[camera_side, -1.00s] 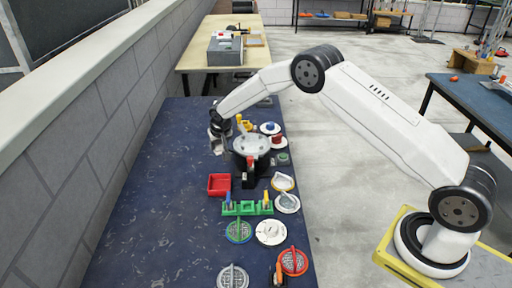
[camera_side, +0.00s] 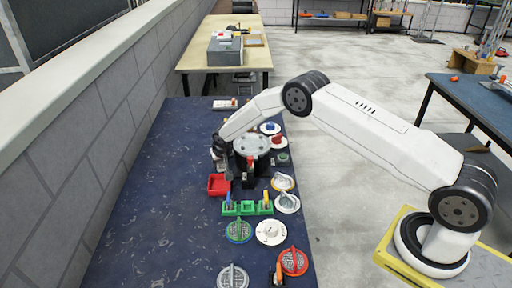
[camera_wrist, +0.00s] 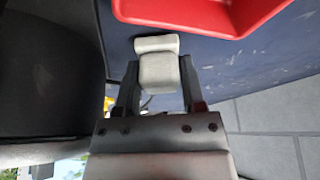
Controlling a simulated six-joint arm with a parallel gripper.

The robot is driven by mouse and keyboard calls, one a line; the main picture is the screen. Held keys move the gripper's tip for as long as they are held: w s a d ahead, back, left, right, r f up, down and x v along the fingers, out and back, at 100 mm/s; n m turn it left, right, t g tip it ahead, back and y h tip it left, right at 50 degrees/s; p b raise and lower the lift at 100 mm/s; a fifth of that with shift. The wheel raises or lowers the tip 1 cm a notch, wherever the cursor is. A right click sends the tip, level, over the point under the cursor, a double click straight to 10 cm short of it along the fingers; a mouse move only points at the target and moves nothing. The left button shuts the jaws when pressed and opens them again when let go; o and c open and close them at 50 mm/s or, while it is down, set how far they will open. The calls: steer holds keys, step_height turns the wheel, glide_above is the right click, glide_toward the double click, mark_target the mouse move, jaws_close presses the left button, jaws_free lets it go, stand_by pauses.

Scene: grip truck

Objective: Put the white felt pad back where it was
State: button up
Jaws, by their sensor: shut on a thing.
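A small white felt pad (camera_wrist: 157,62) sits between the two fingers of my gripper (camera_wrist: 158,80) in the wrist view. The gripper is shut on it, and the pad's far end sticks out past the fingertips. A red open tray (camera_wrist: 205,14) lies just beyond the pad in that view. In the side view my gripper (camera_side: 220,162) is low at the left of a round grey-topped stand, just behind the red tray (camera_side: 218,185). The pad cannot be made out clearly there.
The round grey-topped stand (camera_side: 251,144) is close on the right of my gripper. A green holder (camera_side: 247,208) with upright pieces and several round lidded items, such as a red-rimmed one (camera_side: 293,261), stand nearer the camera. The blue table's left side (camera_side: 150,210) is clear.

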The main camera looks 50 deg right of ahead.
steer(key=shift+f, duration=0.2)
steer(key=o, duration=1.1)
steer(key=shift+r, duration=0.15)
steer(key=shift+v, duration=5.95)
steer(key=shift+s, duration=0.1)
